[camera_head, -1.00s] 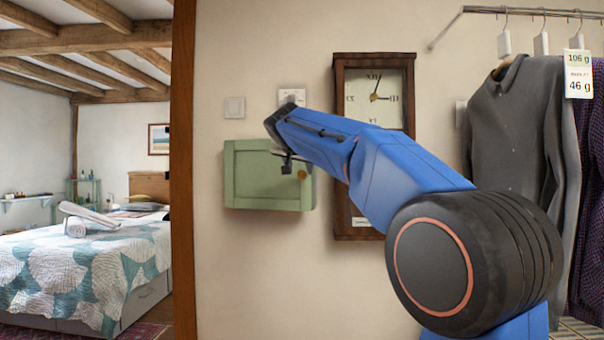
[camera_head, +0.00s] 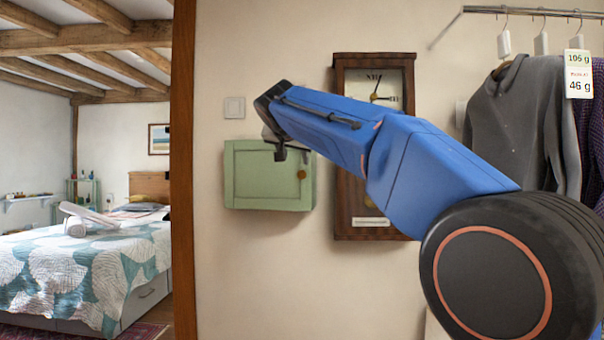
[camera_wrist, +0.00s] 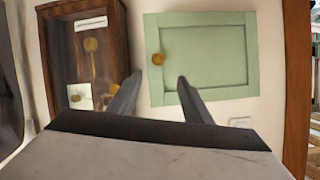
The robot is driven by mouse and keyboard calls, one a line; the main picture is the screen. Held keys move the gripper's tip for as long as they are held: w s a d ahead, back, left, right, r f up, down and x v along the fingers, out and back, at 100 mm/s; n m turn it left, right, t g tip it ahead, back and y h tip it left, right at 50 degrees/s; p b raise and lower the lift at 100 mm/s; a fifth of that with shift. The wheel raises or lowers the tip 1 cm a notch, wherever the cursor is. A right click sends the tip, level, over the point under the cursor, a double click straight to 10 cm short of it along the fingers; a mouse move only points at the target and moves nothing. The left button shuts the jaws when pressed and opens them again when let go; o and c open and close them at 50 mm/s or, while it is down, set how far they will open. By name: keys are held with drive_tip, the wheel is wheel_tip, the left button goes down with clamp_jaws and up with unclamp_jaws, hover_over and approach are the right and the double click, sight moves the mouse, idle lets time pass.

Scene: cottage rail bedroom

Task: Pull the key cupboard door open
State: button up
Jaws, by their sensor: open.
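The key cupboard (camera_head: 250,192) is a small green wall box with a panelled door, and the door looks shut. A round brass knob (camera_head: 302,174) sits at the right of its door in the head view. In the wrist view the cupboard (camera_wrist: 215,62) appears turned over, with the knob (camera_wrist: 158,58) at its left edge. My gripper (camera_head: 290,155) is in front of the cupboard's upper part, left of the knob in the head view. In the wrist view its two fingers (camera_wrist: 158,88) are apart and empty, with the knob showing beyond the gap between them.
A dark wooden wall clock (camera_head: 345,215) hangs right of the cupboard, partly behind my arm. Clothes (camera_head: 520,130) hang from a rail at the far right. A white switch (camera_head: 234,107) is above the cupboard. A wooden post (camera_head: 182,200) stands to the left.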

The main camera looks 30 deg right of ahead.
drive_tip(key=x, duration=1.2)
drive_tip(key=shift+s+d+r, duration=0.1)
drive_tip(key=shift+d, duration=0.1)
drive_tip(key=shift+x, duration=1.05)
drive_tip(key=shift+s+d, duration=0.15)
drive_tip(key=shift+s, duration=0.05)
drive_tip(key=s+a+f+n+g+y, duration=0.25)
drive_tip(key=s+a+f, duration=0.35)
drive_tip(key=s+f, duration=1.05)
drive_tip(key=s+a+f+n+g+y, duration=0.2)
drive_tip(key=s+a+f+n, duration=0.3)
drive_tip(key=s+f, duration=1.2)
drive_tip(key=s+a+f+n+g+y, duration=0.25)
drive_tip(key=s+a+f, duration=0.45)
drive_tip(key=s+f, duration=0.95)
wheel_tip(320, 180, up, 56)
drive_tip(key=n+t+h, duration=0.7)
drive_tip(key=n, duration=1.9)
hover_over(302, 172)
drive_tip(key=s+a, duration=1)
drive_tip(key=s, duration=0.4)
drive_tip(key=x, duration=1.7)
drive_tip(key=shift+d, duration=0.3)
drive_tip(key=shift+c, duration=0.7)
